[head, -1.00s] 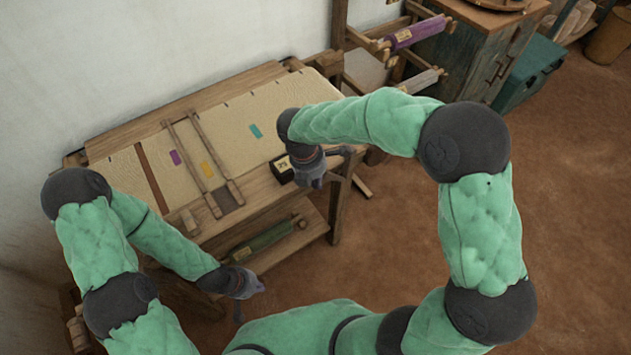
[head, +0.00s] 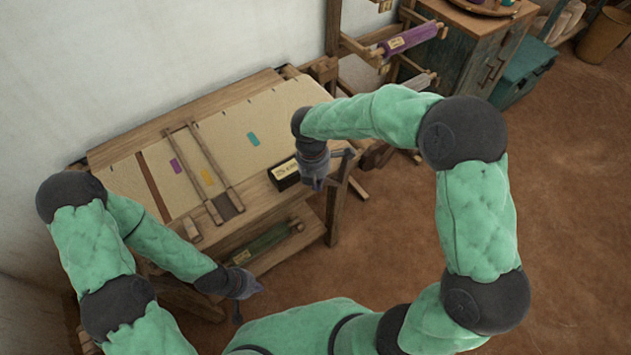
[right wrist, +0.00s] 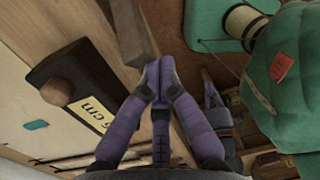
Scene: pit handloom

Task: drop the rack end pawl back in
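My right gripper (head: 316,180) is at the right front corner of the loom, beside a black box with a label (head: 285,174). In the right wrist view its fingertips (right wrist: 158,72) are together, with nothing visible between them. A wooden bar (right wrist: 132,35) stands close by the fingertips; I cannot tell whether they touch. I cannot tell for sure which wooden part is the rack end pawl. The black box (right wrist: 75,88) has a round wooden knob (right wrist: 57,91) and a label ending in "cm". My left gripper (head: 243,284) hangs low at the loom's front, apart from the frame; its fingers are too small to judge.
The cloth (head: 270,110) is stretched over the loom with a wooden two-bar frame (head: 203,165) on it. A green roll (head: 264,243) lies below. A rack with a purple roll (head: 405,40) and a cabinet (head: 470,50) stand behind. Floor to the right is clear.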

